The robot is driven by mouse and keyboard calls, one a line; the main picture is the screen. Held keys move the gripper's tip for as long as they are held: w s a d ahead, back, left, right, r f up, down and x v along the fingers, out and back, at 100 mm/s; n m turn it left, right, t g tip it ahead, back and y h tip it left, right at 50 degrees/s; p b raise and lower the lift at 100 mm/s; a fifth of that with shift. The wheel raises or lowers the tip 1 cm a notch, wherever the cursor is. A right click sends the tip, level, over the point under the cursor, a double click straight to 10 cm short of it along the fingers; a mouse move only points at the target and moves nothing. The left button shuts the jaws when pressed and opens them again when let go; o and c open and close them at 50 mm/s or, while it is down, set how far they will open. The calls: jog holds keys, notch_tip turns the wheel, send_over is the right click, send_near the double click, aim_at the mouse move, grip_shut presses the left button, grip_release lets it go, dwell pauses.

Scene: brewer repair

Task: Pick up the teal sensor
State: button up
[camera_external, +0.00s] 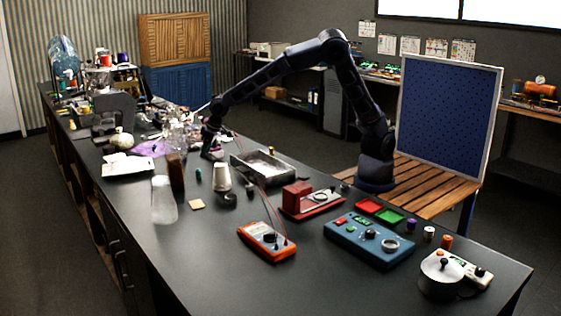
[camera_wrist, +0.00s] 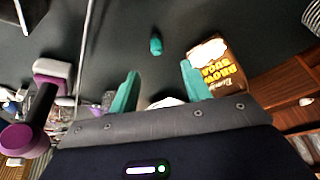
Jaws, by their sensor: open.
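The teal sensor (camera_wrist: 155,45) is a small rounded teal piece lying on the dark bench top in the wrist view. In the external view it is a tiny teal spot (camera_external: 198,174) on the bench, beside the brown bag. My gripper (camera_wrist: 159,68) is open, with its two teal fingers apart and nothing between their tips. In the wrist view the sensor lies beyond the fingertips, roughly in line with the gap between them. In the external view my gripper (camera_external: 211,150) is above the bench, behind the sensor and slightly to its right.
A brown sugar bag (camera_wrist: 228,72) stands close to the right finger in the wrist view. A clear glass vessel (camera_external: 163,200), a pale cup (camera_external: 221,178) and a metal tray (camera_external: 270,170) surround the sensor's area. An orange multimeter (camera_external: 265,242) lies nearer the front. Bare bench lies at front left.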

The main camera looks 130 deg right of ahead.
aim_at(198, 170)
jog(key=x, duration=1.1)
jog(key=shift+d+f, duration=0.25)
jog(key=shift+d, duration=0.15)
grip_shut()
